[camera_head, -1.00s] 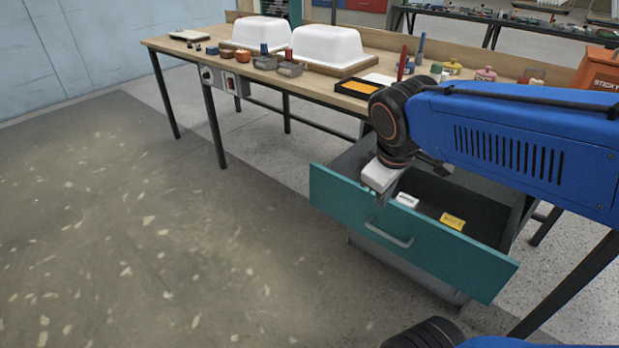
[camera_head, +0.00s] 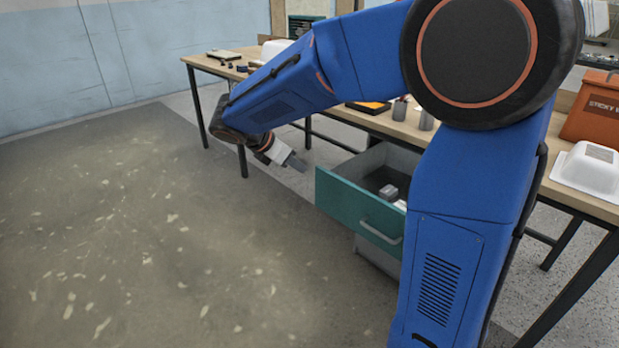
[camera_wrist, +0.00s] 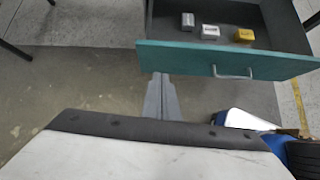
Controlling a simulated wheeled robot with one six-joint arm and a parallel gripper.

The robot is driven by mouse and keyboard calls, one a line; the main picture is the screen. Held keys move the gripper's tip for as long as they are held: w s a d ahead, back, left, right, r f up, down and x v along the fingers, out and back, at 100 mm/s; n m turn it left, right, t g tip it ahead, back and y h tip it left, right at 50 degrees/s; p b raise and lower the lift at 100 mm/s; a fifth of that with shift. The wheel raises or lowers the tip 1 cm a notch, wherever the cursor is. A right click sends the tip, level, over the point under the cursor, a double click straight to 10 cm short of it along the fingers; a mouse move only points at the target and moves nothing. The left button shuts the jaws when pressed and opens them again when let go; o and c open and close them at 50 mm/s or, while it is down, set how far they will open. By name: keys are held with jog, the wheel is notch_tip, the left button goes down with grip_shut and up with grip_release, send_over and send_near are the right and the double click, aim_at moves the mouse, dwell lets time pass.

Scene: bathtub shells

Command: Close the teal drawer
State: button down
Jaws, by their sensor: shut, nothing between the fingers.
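The teal drawer (camera_head: 358,212) is pulled out below the workbench, with a grey bar handle (camera_head: 381,231) on its front. In the wrist view the teal drawer front (camera_wrist: 190,59) runs across the top, and the handle (camera_wrist: 232,73) is right of my fingers. My gripper (camera_head: 297,163) is shut and empty, in front of and to the left of the drawer in the head view. In the wrist view my shut gripper (camera_wrist: 161,97) points toward the drawer front; whether the tips touch it I cannot tell. My arm hides the drawer's right end in the head view.
The drawer holds small items: a grey block (camera_wrist: 188,20), a white block (camera_wrist: 210,31) and a yellow block (camera_wrist: 243,36). The workbench (camera_head: 209,66) bears white shells, such as one at right (camera_head: 588,168), and an orange box (camera_head: 592,110). The floor at left is clear.

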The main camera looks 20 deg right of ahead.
jog(key=a+n, duration=0.1)
jog(key=a, duration=0.1)
send_near(325, 176)
notch_tip(325, 176, down, 4)
jog(key=d, duration=0.1)
jog(key=shift+w+d, duration=0.35)
jog(key=shift+d, duration=0.2)
jog(key=shift+w+d, duration=0.35)
jog(key=shift+d, duration=0.25)
jog(key=shift+d, duration=0.1)
jog(key=w+d, duration=0.3)
jog(key=d, duration=0.6)
jog(key=w+d, duration=0.4)
jog(key=d, duration=0.5)
jog(key=w+d, duration=0.3)
jog(key=d, duration=0.7)
jog(key=shift+w, duration=0.3)
jog(key=shift+d, duration=0.15)
